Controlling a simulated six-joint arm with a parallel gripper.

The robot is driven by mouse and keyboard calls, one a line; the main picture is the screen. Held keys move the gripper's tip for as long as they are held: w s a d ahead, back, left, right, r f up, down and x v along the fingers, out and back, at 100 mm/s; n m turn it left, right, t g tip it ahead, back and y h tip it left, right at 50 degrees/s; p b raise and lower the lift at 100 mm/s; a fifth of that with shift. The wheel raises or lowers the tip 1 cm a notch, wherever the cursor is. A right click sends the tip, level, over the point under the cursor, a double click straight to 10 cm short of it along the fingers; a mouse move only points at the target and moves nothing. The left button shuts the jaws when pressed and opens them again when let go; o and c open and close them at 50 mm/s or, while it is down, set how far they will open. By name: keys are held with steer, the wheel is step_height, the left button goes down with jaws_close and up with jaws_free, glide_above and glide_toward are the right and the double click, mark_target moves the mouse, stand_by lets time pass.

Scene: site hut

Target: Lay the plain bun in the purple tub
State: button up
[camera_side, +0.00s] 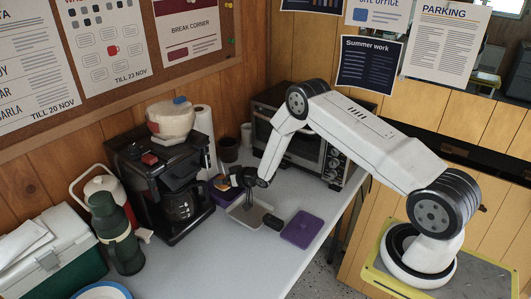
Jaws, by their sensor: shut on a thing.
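The purple tub (229,198) stands on the counter in front of the wall, right of the coffee maker. A small tan-orange patch (220,183) shows at its top; I cannot tell whether it is the plain bun or something else. My gripper (247,194) is at the tub's right side, low over a grey tray (240,220). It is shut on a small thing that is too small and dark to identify. The plain bun cannot be made out for certain.
A purple lid-like slab (302,229) and a small dark block (273,221) lie to the right. The coffee maker (152,190) is close on the left, a toaster oven (333,168) behind. A green bottle (117,235) stands at left. The front counter (220,270) is clear.

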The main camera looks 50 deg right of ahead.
steer(key=shift+f, duration=0.35)
steer(key=o, duration=1)
steer(key=shift+s, duration=0.1)
steer(key=shift+f, duration=0.1)
steer(key=shift+r, duration=0.75)
steer(key=shift+v, duration=5.9)
